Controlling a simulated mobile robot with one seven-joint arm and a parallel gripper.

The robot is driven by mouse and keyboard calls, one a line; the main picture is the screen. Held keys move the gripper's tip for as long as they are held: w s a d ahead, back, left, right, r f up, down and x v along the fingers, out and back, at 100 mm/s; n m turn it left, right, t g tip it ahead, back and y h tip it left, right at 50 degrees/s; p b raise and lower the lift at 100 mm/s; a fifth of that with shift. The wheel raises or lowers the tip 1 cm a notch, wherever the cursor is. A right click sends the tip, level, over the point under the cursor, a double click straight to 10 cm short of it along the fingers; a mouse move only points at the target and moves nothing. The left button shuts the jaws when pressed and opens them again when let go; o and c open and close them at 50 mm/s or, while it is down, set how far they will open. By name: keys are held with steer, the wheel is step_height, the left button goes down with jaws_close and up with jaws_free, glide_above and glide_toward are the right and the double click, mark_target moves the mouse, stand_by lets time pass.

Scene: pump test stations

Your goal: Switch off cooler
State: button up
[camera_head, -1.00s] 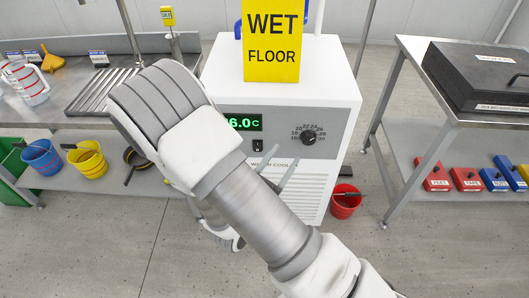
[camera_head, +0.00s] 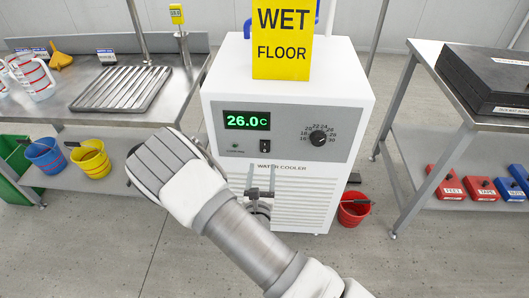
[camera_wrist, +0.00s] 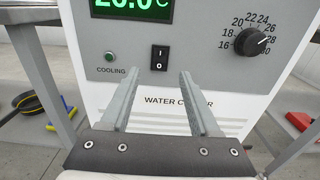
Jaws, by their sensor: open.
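The water cooler (camera_head: 290,97) is a white cabinet with a grey panel. Its green display (camera_head: 246,120) reads 26.0 C. A black rocker switch (camera_head: 265,146), marked I and O, sits below the display; it also shows in the wrist view (camera_wrist: 160,58). A round dial (camera_head: 318,138) is to its right. The cooling lamp (camera_wrist: 109,57) looks dull green. My gripper (camera_wrist: 154,100) is open and empty in front of the panel, its fingers either side of and below the switch; it also shows in the head view (camera_head: 259,192). I cannot tell whether the fingers touch the panel.
A yellow wet floor sign (camera_head: 283,45) stands on top of the cooler. A red bucket (camera_head: 353,208) is on the floor at its right. A steel sink bench (camera_head: 60,112) is at left, and a table with a black case (camera_head: 490,80) at right.

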mark_target(265, 145)
steer(key=w+b, duration=0.1)
steer(key=w, duration=0.8)
steer(key=shift+d+b, duration=0.15)
steer(key=shift+b, duration=0.25)
jaws_close()
